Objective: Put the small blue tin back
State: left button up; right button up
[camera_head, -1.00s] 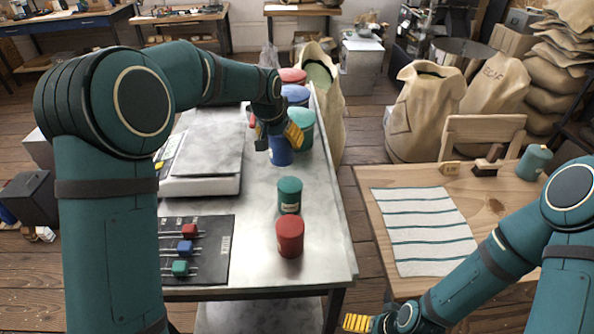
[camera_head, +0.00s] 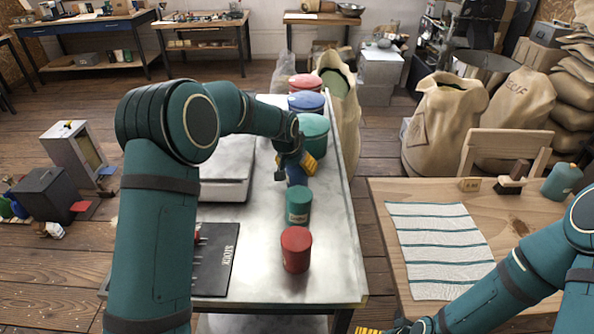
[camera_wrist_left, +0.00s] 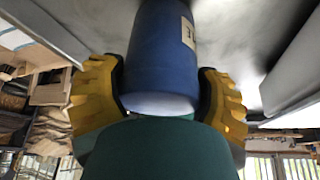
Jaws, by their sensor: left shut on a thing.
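My left gripper (camera_head: 296,163) is shut on the small blue tin (camera_head: 296,175), just behind the small green tin (camera_head: 298,206) on the metal counter. The wrist view shows the blue tin (camera_wrist_left: 160,55), with a pale label, between the two yellow fingers (camera_wrist_left: 160,98). The gripper partly hides the tin in the head view; I cannot tell whether it touches the counter. A small red tin (camera_head: 296,250) stands in front of the green one. My right gripper (camera_head: 378,331) shows only a yellow piece at the bottom edge.
Large red (camera_head: 305,82), blue (camera_head: 307,102) and green (camera_head: 314,130) tins stand at the counter's back right. A scale (camera_head: 228,180) and a dark mat (camera_head: 215,272) lie left, partly behind my arm. A wooden table (camera_head: 520,225) with a striped cloth (camera_head: 438,245) is at right.

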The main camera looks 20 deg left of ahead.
pick_arm(q)
jog(key=shift+f, duration=0.5)
jog(key=shift+f, duration=0.1)
jog(key=o, duration=1.2)
jog(key=shift+o, duration=0.2)
